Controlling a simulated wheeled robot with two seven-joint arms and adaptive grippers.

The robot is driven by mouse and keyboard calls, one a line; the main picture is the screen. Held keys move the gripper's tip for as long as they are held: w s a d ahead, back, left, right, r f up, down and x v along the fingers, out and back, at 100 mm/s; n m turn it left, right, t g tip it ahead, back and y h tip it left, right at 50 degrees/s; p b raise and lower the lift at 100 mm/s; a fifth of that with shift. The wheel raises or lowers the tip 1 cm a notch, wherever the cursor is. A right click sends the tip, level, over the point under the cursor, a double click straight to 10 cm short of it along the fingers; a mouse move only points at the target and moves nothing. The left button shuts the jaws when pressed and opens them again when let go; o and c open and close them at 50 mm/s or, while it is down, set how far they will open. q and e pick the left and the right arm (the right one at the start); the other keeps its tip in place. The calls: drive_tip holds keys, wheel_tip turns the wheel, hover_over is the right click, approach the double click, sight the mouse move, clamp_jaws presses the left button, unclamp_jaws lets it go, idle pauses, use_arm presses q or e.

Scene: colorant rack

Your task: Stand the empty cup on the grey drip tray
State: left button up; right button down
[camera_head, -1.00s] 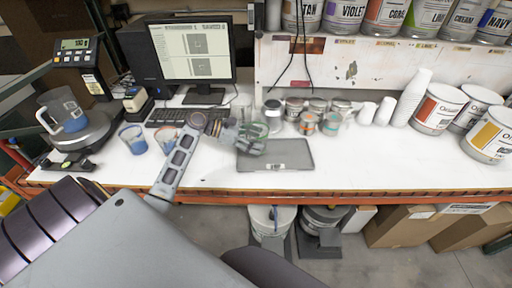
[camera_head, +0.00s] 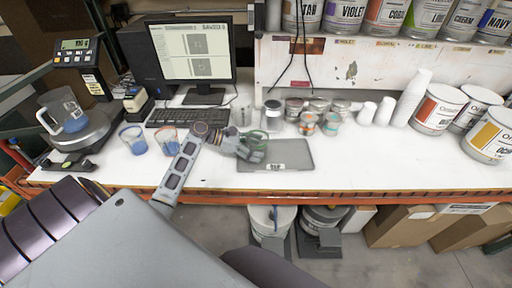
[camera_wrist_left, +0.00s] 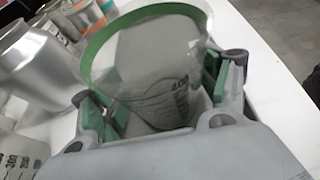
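The empty cup (camera_head: 256,141) is clear with a green rim. In the left wrist view the cup (camera_wrist_left: 150,75) shows its open mouth, with grey surface and dark lettering seen through it. My left gripper (camera_head: 251,146) has its green-padded fingers on opposite sides of the cup and is shut on it; the gripper (camera_wrist_left: 160,105) also shows in the wrist view. The grey drip tray (camera_head: 290,153) lies flat on the white bench, with the cup over its left part. I cannot tell whether the cup's base touches the tray. My right gripper is not in view.
Several small tins (camera_head: 308,122) stand behind the tray, with a silver can (camera_head: 272,112) at their left. White cup stacks (camera_head: 411,98) and large paint cans (camera_head: 440,107) are right. The bench right of the tray is clear.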

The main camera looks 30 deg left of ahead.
use_arm(q)
drive_tip(key=shift+o, duration=1.4)
drive_tip(key=shift+r, duration=0.15)
drive_tip(key=v, duration=1.2)
drive_tip(key=shift+b, duration=0.4)
